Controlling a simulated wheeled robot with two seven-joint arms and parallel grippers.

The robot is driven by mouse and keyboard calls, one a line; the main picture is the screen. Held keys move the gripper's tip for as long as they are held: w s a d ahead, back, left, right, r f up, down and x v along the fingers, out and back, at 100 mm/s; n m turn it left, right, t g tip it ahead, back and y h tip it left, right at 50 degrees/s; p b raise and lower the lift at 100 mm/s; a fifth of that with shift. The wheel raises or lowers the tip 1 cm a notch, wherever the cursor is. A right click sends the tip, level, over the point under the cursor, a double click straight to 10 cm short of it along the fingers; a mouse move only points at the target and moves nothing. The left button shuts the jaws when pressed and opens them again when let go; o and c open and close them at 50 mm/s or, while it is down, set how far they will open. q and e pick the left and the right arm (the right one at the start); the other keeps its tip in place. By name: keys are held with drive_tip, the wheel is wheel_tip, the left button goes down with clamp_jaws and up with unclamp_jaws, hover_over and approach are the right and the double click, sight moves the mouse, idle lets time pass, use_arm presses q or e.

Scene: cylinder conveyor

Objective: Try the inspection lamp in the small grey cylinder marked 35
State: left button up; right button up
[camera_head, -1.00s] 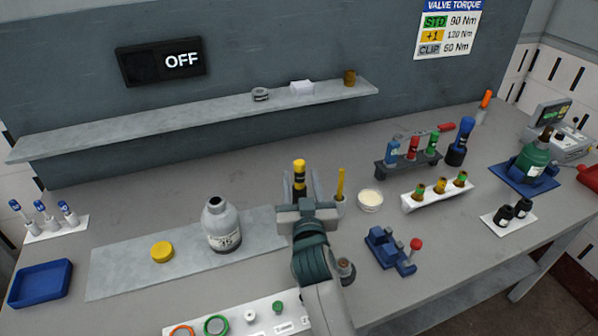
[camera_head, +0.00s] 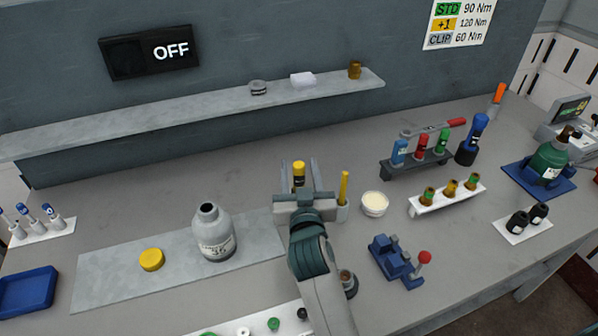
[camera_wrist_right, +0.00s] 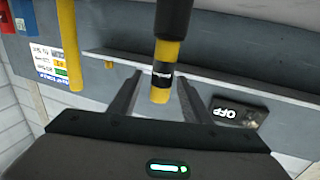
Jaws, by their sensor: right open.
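The grey cylinder (camera_head: 213,236) stands upright on a flat grey mat, with its dark mouth open and a dark number on its side, hard to read. A yellow-and-black stick (camera_head: 298,172), which looks like the inspection lamp, stands upright beyond my right gripper (camera_head: 299,178). In the right wrist view the lamp (camera_wrist_right: 163,66) passes between the two open fingers, with a gap on each side. Its lower part is hidden by my gripper in the head view. My left gripper is not in view.
A yellow cap (camera_head: 151,260) lies on the mat (camera_head: 110,275) left of the cylinder. A yellow rod (camera_head: 344,187) stands in a light holder just right of my gripper, near a white bowl (camera_head: 374,203). A blue fixture (camera_head: 393,260) sits front right. A display (camera_head: 150,52) reads OFF.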

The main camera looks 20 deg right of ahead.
drive_tip(key=shift+s+a+r, duration=0.15)
drive_tip(key=shift+s+r, duration=0.1)
drive_tip(key=shift+f, duration=0.1)
drive_tip(key=shift+w, duration=0.1)
drive_tip(key=c, duration=0.8)
clamp_jaws()
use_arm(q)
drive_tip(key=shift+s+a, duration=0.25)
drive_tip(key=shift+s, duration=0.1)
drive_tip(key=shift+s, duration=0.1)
